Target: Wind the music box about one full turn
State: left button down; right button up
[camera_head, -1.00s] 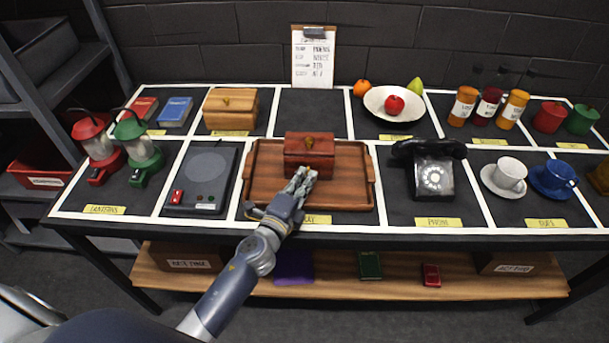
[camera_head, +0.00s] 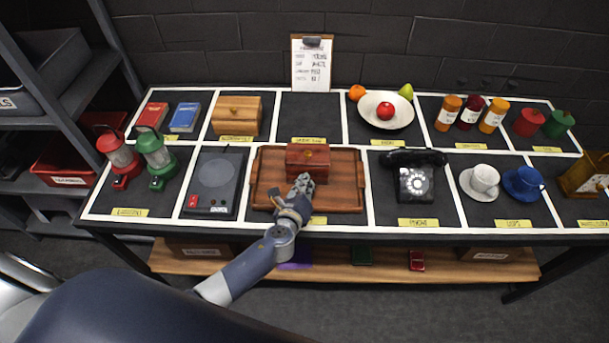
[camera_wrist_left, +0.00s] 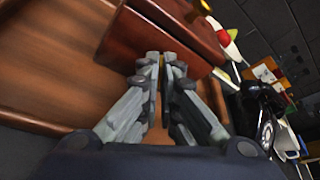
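The music box is a small red-brown box (camera_head: 322,162) on a wooden tray, with a gold knob (camera_head: 308,153) at its top. My left gripper (camera_head: 303,181) is at the box's front side, low, and covers part of it. In the left wrist view the gripper's fingertips (camera_wrist_left: 167,62) are close together against the box's front face (camera_wrist_left: 150,45). A small gold piece, apparently the key (camera_wrist_left: 168,58), shows between the fingertips, mostly hidden by them. My right gripper is not in view.
The wooden tray (camera_head: 263,180) surrounds the box. A black telephone (camera_head: 416,185) stands to the right and a dark flat device (camera_head: 214,180) to the left. A light wooden box (camera_head: 237,115) is at the back left. The compartment behind the tray (camera_head: 310,115) is empty.

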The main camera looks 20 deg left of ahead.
pick_arm(q)
jog(key=m+p, duration=0.1)
jog(key=m+y+p, duration=0.1)
jog(key=p, duration=0.1)
jog(key=shift+w+d+r+m+g+y, duration=0.1)
jog(key=shift+d+r+m+g+y, duration=0.05)
jog(key=shift+r+m+g+y, duration=0.2)
jog(key=shift+d+f+m+y+p, duration=0.1)
jog(key=shift+f+m+y+p, duration=0.05)
jog(key=shift+m+y+p, duration=0.55)
jog(key=shift+d+f+m+g+y+p, duration=0.15)
jog(key=shift+m+g+y+p, duration=0.25)
jog(key=shift+m, duration=0.65)
jog(key=shift+m+y, duration=0.85)
jog(key=shift+m, duration=0.35)
jog(key=c, duration=2.1)
grip_release()
jog(key=shift+f, duration=0.1)
jog(key=shift+d, duration=0.15)
